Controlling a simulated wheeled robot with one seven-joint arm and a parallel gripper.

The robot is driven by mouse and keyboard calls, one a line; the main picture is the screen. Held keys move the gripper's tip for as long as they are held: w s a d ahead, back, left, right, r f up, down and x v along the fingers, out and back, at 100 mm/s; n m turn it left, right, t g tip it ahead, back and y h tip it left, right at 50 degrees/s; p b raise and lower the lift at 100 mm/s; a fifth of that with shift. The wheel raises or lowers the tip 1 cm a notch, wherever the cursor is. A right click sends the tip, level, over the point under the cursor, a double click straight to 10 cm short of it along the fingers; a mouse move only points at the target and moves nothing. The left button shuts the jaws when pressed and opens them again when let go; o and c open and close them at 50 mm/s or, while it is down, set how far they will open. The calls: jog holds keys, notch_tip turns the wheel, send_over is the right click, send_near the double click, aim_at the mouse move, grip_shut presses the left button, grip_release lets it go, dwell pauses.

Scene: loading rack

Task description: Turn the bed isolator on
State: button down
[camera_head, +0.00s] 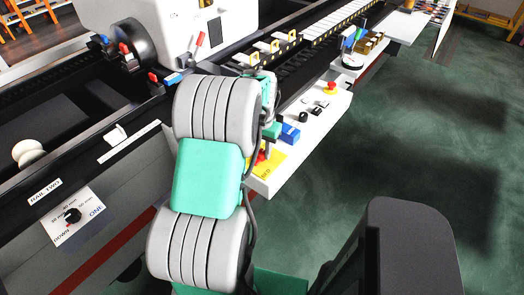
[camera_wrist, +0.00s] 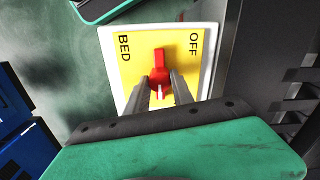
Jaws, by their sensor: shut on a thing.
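The bed isolator is a red rotary knob (camera_wrist: 159,71) on a yellow plate (camera_wrist: 130,72) with a white border. The plate reads BED at its left and OFF at its upper right in the wrist view. The knob's grip lies about upright in that view, with a pale mark at its lower end. My gripper (camera_wrist: 162,86) is shut on the knob, one finger on each side; the fingers cover part of it. In the head view my arm hides much of the yellow plate (camera_head: 268,167) and the fingertips.
A white control ledge (camera_head: 313,122) carries a blue box (camera_head: 290,133), dark buttons and a red button on yellow (camera_head: 330,88). Open green floor lies to the right.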

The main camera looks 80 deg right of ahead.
aim_at(262, 151)
jog(key=c, duration=1.1)
grip_release()
notch_tip(262, 151, up, 8)
jog(key=shift+f+b, duration=0.1)
jog(key=shift+b, duration=0.25)
